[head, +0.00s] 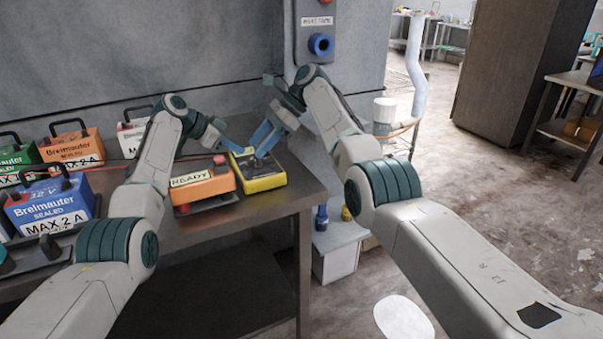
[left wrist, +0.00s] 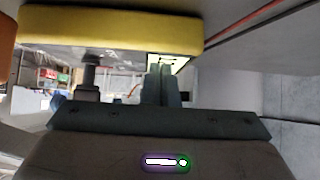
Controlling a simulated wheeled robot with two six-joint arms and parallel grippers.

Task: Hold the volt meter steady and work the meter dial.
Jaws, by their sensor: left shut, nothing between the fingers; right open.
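The volt meter (head: 265,183) is a yellow box with a dark upper face, lying at the right front part of the metal bench. Its yellow side (left wrist: 110,32) fills the top of the left wrist view. My left gripper (head: 241,149) is shut and empty at the meter's far left edge. Its closed fingers (left wrist: 160,85) show in the left wrist view just in front of a pale label on the meter; contact cannot be told. My right gripper (head: 259,152) is open, pointing down over the meter's dark face. The dial is hidden or too small to make out there.
An orange box (head: 203,187) labelled READY stands close to the meter's left. A blue battery (head: 50,203) and several other batteries fill the bench's left. The bench's right edge (head: 311,192) is close to the meter. A wall panel with a blue knob (head: 320,44) is behind.

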